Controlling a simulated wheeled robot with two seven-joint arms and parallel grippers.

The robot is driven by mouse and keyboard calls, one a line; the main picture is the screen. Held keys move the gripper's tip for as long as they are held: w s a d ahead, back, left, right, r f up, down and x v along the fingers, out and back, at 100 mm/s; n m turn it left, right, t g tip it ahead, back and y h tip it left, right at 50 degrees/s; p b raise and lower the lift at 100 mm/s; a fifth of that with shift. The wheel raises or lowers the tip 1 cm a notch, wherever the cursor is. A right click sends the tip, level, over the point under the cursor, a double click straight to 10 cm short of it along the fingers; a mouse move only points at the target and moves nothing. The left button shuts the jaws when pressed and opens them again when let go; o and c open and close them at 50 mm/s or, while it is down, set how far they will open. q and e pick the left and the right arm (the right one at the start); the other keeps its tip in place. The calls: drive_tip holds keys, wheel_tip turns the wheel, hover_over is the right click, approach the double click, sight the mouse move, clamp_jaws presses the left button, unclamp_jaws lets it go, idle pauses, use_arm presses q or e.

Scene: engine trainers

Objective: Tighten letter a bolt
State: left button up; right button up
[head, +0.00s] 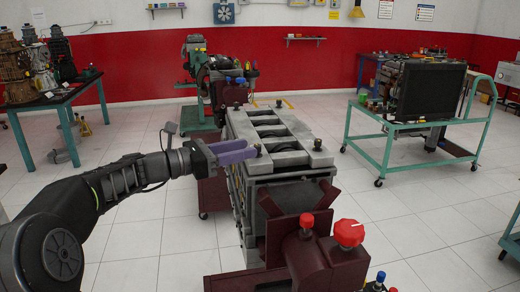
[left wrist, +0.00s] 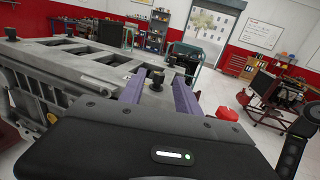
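The grey engine block (head: 282,160) stands on a dark red stand in the middle of the head view. Dark bolts sit on its top frame: one at the far left corner (head: 237,105), one at the right (head: 317,144), and one near bolt (head: 258,149) at the left gripper's tips. No letter is readable. My left gripper (head: 252,151) has purple fingers and reaches in from the left at the top frame. In the left wrist view its fingers (left wrist: 158,88) are apart, with the near bolt (left wrist: 156,79) standing upright between them. Gaps show on both sides. My right gripper is not seen.
Red knobs (head: 349,233) rise from the dark red stand at the front. A teal cart (head: 400,127) with a black panel stands to the right. A teal table (head: 62,101) with engine models is at the left.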

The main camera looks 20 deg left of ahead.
sight(268, 153)
use_arm(q)
drive_tip(key=shift+a+f, duration=0.1)
drive_tip(key=shift+s, duration=0.1)
idle(0.3)
drive_tip(key=p+x, duration=0.1)
drive_tip(key=x, duration=0.7)
clamp_jaws()
idle(0.4)
